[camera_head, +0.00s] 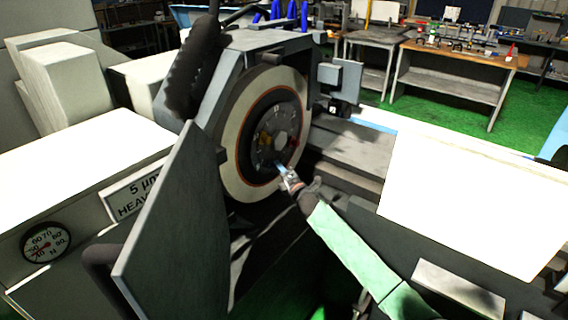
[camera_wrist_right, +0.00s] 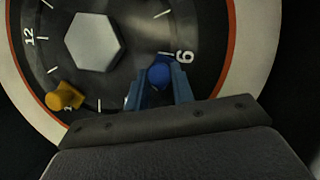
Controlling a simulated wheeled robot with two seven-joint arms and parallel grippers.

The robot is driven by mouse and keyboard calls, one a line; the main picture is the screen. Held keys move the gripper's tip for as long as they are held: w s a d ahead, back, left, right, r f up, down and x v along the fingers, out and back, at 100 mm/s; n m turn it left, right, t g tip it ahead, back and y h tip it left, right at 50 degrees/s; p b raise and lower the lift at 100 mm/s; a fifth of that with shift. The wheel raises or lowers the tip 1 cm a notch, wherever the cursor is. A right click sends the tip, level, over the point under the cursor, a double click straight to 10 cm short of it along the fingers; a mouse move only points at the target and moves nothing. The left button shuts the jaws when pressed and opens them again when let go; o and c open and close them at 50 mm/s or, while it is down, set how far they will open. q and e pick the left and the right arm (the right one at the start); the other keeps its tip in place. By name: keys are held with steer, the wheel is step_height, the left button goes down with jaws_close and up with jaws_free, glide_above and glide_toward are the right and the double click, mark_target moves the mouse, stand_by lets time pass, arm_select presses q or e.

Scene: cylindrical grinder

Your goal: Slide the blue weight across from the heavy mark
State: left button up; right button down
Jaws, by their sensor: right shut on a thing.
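The blue weight (camera_wrist_right: 158,75) sits on the dark, numbered face of the grinding wheel's hub (camera_wrist_right: 125,85), beside a numeral that reads as 6 or 9. My right gripper (camera_wrist_right: 158,84) is shut on the blue weight, with one blue finger on each side of it. In the head view my right gripper (camera_head: 283,171) reaches the lower part of the hub from the lower right; the weight is too small to make out there. A sign reading "5 µm HEAVY" (camera_head: 135,192) is on the machine at the left. My left gripper is not in view.
A yellow weight (camera_wrist_right: 66,97) sits on the hub left of my gripper, and a red one (camera_head: 294,142) at the hub's right. A grey open guard door (camera_head: 175,225) stands left of the wheel (camera_head: 232,150). A dial gauge (camera_head: 46,242) is at far left.

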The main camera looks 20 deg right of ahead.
steer(key=shift+s+a+r, duration=0.2)
steer(key=shift+s+a, duration=0.2)
steer(key=shift+a, duration=0.15)
steer(key=shift+s+a+r, duration=0.2)
steer(key=shift+a+r, duration=0.1)
steer(key=shift+r, duration=0.05)
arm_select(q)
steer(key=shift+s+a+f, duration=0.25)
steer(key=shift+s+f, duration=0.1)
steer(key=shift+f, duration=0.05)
arm_select(e)
steer(key=shift+r, duration=0.2)
steer(key=c, duration=1.2)
jaws_free()
steer(key=shift+s+a, duration=0.1)
